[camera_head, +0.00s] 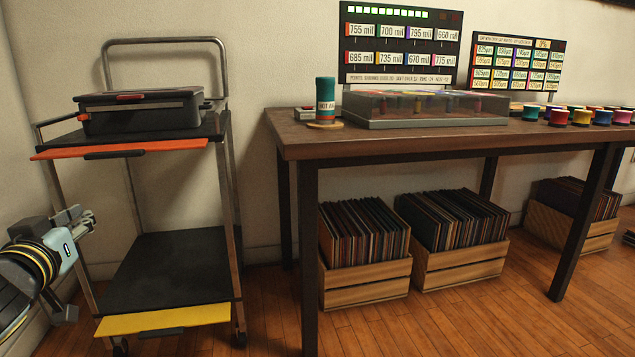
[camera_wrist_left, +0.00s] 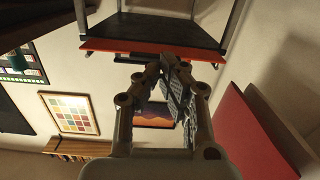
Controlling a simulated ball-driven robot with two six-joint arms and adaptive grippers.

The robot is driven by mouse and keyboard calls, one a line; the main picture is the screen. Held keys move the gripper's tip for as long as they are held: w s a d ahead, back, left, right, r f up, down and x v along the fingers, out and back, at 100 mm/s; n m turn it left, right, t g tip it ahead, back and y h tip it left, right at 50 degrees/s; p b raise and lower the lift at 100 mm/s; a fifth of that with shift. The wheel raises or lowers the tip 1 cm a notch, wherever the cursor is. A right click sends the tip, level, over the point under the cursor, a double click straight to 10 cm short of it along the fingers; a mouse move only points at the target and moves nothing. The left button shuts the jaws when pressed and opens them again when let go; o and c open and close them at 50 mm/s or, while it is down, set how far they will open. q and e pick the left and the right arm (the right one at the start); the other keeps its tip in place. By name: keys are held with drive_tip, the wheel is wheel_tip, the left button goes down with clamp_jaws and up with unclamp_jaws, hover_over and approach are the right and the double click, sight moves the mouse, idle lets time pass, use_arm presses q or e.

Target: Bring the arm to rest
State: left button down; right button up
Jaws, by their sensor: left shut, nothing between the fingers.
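My left gripper (camera_head: 80,220) is at the left edge of the head view, just left of the two-tier cart (camera_head: 133,151) and between the heights of its shelves. It is empty and its fingers are shut. In the left wrist view the fingers of my left gripper (camera_wrist_left: 165,62) come together in front of the cart's orange-edged shelf (camera_wrist_left: 150,52). A small gap to the cart frame seems to show, but I cannot tell how wide it is. My right gripper is in neither view.
The cart carries a black case (camera_head: 140,112) on top; its lower shelf (camera_head: 170,268) is bare. A wooden table (camera_head: 400,142) stands to the right, with a teal canister (camera_head: 325,98) and a clear-lidded box (camera_head: 420,108). Record crates (camera_head: 365,283) sit below. Floor between is clear.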

use_arm(q)
drive_tip(key=s+d+f+m+g+h+p, duration=0.1)
drive_tip(key=s+d+f+g+p, duration=0.3)
drive_tip(key=s+f, duration=0.75)
drive_tip(key=s+d+f+m+g+h+p, duration=0.15)
drive_tip(key=s+f+g, duration=0.6)
drive_tip(key=s, duration=0.75)
drive_tip(key=s+d+f+m+g+h+p, duration=0.15)
drive_tip(key=s+d+f+g, duration=0.25)
drive_tip(key=s+f, duration=0.8)
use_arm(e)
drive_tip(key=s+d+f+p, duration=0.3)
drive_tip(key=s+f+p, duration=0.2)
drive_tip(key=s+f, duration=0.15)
use_arm(q)
drive_tip(key=s+a+f+p, duration=0.1)
drive_tip(key=s+p, duration=0.3)
drive_tip(key=s, duration=0.5)
drive_tip(key=s+a+f+p, duration=0.1)
drive_tip(key=s+p, duration=0.3)
drive_tip(key=s, duration=0.6)
drive_tip(key=shift+f+g+y, duration=0.35)
drive_tip(key=shift+f+y, duration=0.05)
drive_tip(key=shift+f, duration=0.15)
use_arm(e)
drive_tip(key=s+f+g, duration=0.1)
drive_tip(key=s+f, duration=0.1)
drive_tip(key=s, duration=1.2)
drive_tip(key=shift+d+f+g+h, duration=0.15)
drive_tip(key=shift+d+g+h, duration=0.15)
